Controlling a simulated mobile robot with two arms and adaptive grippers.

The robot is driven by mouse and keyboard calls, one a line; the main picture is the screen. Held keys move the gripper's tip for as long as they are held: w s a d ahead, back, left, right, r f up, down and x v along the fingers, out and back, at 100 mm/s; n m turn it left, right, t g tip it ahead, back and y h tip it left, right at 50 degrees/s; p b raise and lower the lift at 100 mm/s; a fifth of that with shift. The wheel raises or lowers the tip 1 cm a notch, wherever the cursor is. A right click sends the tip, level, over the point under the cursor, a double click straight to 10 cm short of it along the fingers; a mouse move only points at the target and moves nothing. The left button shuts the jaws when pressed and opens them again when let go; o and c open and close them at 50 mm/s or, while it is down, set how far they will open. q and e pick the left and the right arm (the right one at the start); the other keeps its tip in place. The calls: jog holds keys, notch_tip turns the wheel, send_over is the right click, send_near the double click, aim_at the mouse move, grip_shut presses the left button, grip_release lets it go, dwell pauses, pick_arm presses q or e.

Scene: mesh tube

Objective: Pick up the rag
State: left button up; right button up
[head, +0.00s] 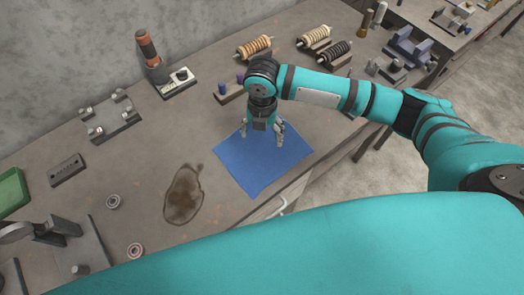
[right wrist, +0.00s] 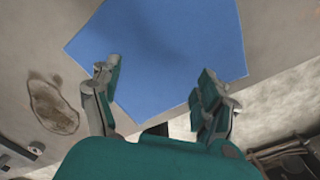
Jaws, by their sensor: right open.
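The rag is a flat blue square cloth (head: 258,169) on the workbench, near its front edge in the head view. In the right wrist view the rag (right wrist: 160,50) fills the upper middle. My right gripper (head: 262,136) points down over the far part of the rag in the head view. In the right wrist view my right gripper (right wrist: 160,85) is open, its two fingers apart with only the rag behind them. I cannot tell whether the fingertips touch the cloth. My left gripper is not in view.
A brown stain (head: 183,195) lies left of the rag on the workbench (head: 135,170). Two bearing rings (head: 113,202) are farther left. Behind stand an orange-and-black tool (head: 150,58), spools (head: 254,47) and a metal fixture (head: 110,117). The bench's front edge is close to the rag.

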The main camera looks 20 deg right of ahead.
aim_at(263, 150)
notch_tip(263, 150, down, 3)
jog(key=shift+f+b, duration=0.15)
jog(key=shift+b, duration=1.05)
jog(key=shift+s+f, duration=0.1)
jog(key=shift+f, duration=0.25)
jog(key=shift+f+b, duration=0.4)
jog(key=shift+f, duration=0.5)
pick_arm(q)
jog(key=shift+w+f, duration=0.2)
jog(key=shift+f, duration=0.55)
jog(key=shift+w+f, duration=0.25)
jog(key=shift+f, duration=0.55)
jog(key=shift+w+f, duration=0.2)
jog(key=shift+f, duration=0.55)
pick_arm(e)
jog(key=shift+f, duration=0.1)
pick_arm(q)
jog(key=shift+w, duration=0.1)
pick_arm(e)
jog(key=shift+s+f, duration=0.15)
jog(key=shift+s, duration=0.05)
grip_shut()
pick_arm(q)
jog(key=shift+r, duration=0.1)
